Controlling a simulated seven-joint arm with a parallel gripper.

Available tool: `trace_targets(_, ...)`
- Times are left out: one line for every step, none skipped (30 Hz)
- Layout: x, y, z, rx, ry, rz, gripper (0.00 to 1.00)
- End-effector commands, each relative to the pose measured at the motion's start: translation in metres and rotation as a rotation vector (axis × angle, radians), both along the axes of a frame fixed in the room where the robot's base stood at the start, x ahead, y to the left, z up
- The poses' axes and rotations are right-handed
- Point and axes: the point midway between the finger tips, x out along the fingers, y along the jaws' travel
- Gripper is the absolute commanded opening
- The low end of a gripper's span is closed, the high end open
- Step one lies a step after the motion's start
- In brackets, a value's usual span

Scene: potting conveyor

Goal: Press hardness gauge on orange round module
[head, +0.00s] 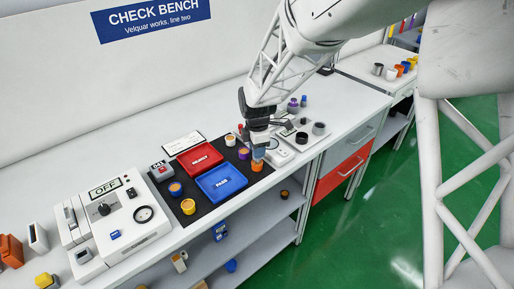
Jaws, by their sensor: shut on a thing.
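The orange round module (257,166) stands upright on the black mat (212,212), near its right end. My gripper (258,143) is directly above it, pointing down. It is shut on a small, partly hidden thing with a bluish lower part (258,154), which seems to be the hardness gauge. Its lower end is right over the module's top; I cannot tell whether they touch.
A red REJECT tray (199,157) and a blue PASS tray (221,182) lie left of my gripper. A small grey-red display device (160,171) stands at the mat's left. A large white device showing OFF (112,214) is farther left. Several cylinders and a white device (297,140) stand close at right.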

Motion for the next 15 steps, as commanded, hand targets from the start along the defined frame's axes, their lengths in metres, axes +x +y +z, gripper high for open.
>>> trace_targets(0.0001, 0.0000, -0.0003, 0.000, 0.000, 0.000, 0.05)
trace_targets(0.0001, 0.0000, -0.0006, 0.000, 0.000, 0.000, 0.05)
trace_targets(0.0001, 0.0000, -0.0009, 0.000, 0.000, 0.000, 0.05)
trace_targets(0.0001, 0.0000, -0.0011, 0.000, 0.000, 0.000, 0.05)
trace_targets(0.0001, 0.0000, -0.0014, 0.000, 0.000, 0.000, 0.05)
trace_targets(0.0001, 0.0000, -0.0017, 0.000, 0.000, 0.000, 0.05)
trace_targets(0.0002, 0.0001, -0.0020, 0.000, 0.000, 0.000, 0.05)
trace_targets(0.0002, 0.0001, -0.0022, 0.000, 0.000, 0.000, 0.05)
trace_targets(0.0002, 0.0001, -0.0025, 0.000, 0.000, 0.000, 0.05)
trace_targets(0.0002, 0.0001, -0.0028, 0.000, 0.000, 0.000, 0.05)
trace_targets(0.0002, 0.0001, -0.0030, 0.000, 0.000, 0.000, 0.05)
trace_targets(0.0002, 0.0001, -0.0034, 0.000, -0.001, 0.000, 0.05)
trace_targets(0.0002, 0.0001, -0.0036, 0.000, -0.001, 0.000, 0.05)
trace_targets(0.0002, 0.0001, -0.0039, 0.000, -0.001, 0.000, 0.05)
trace_targets(0.0002, 0.0001, -0.0042, 0.000, -0.001, 0.000, 0.05)
